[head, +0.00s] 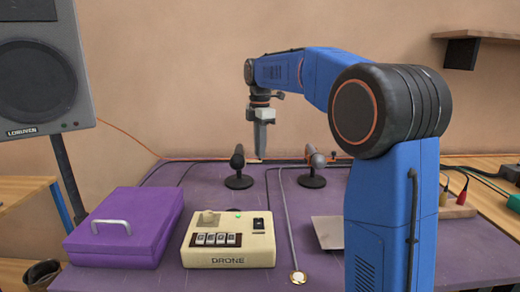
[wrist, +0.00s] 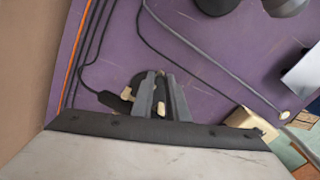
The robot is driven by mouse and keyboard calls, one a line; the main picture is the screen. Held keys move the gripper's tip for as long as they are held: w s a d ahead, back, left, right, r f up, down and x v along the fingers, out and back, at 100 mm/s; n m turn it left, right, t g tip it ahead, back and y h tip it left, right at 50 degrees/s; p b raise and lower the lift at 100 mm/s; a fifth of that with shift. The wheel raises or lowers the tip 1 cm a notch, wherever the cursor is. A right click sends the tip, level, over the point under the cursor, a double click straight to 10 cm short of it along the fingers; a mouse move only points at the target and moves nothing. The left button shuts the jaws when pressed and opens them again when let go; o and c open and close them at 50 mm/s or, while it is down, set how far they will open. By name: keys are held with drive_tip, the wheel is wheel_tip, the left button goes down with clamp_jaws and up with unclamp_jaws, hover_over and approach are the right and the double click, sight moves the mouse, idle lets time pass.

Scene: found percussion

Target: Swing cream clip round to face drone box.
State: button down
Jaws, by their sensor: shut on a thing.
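The cream clip (wrist: 151,77) shows as small pale patches around my fingertips in the wrist view, beside a black handle-like part (wrist: 112,102) with a cable. My fingers hide most of it. My gripper (wrist: 160,88) is shut on it. In the head view my gripper (head: 261,150) points straight down near the back of the table, and the clip can hardly be made out. The cream drone box (head: 228,243), lettered DRONE, sits at the front, left of and nearer than my gripper. Part of it shows at lower right in the wrist view (wrist: 245,118).
A dark stand (head: 238,180) is just left of my gripper, and another (head: 312,180) is to its right. A purple case (head: 125,228) stands left of the drone box. A metal plate (head: 328,232) and a cable ending in a disc (head: 298,277) lie to the right.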

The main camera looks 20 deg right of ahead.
drive_tip(key=c, duration=1.7)
unclamp_jaws()
drive_tip(key=shift+c, duration=0.2)
wheel_tip(320, 180, up, 17)
drive_tip(key=shift+r, duration=0.2)
